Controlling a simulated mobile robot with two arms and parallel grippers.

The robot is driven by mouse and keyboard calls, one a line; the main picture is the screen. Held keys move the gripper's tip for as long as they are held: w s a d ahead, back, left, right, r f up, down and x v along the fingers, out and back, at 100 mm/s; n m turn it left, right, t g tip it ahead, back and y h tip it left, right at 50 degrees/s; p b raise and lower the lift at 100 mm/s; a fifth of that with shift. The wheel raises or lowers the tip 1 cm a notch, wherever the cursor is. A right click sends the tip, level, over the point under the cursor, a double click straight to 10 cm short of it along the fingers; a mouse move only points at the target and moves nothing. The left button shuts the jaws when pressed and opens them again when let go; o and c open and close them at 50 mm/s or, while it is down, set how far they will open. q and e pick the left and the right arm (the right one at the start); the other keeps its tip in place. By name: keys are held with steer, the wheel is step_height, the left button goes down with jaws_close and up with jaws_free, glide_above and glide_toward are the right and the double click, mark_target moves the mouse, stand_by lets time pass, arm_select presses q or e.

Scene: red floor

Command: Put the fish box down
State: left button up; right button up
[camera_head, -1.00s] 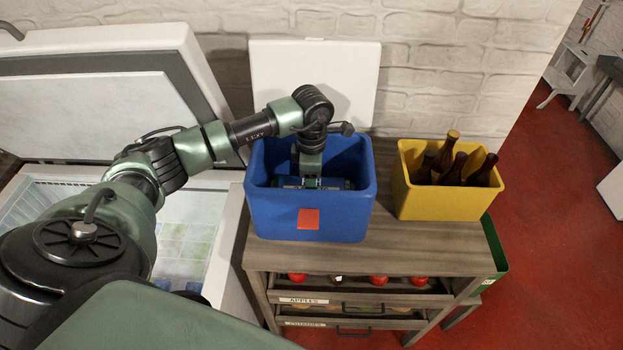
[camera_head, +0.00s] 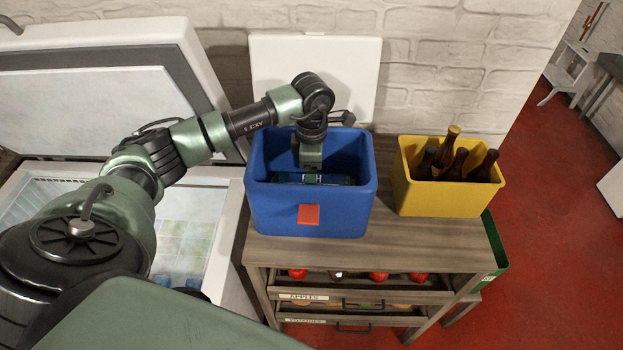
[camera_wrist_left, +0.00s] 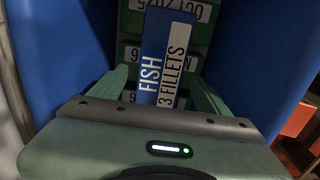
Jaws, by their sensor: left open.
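My left gripper (camera_head: 311,178) reaches down into the blue bin (camera_head: 268,212) on the wooden stand. In the left wrist view, the fish box (camera_wrist_left: 152,45) has a blue and white face reading "FISH 3 FILLETS". It lies inside the bin, between the two green fingers of my left gripper (camera_wrist_left: 160,76). The fingers are open, with a gap on each side of the box. Green boxes (camera_wrist_left: 133,22) with date labels lie under or behind the fish box. In the head view the bin's front wall and my gripper hide most of the contents. My right gripper is not in view.
A yellow crate (camera_head: 440,200) of brown bottles stands right of the bin on the stand (camera_head: 400,236). An open chest freezer (camera_head: 232,215) is at left. A white panel (camera_head: 350,60) stands behind the bin, and a green bin (camera_head: 496,245) stands beyond the stand's right side.

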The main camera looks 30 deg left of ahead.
arm_select(q)
step_height(320, 180, up, 10)
steer(key=b, duration=0.3)
steer(key=shift+r, duration=0.2)
steer(key=shift+c, duration=0.4)
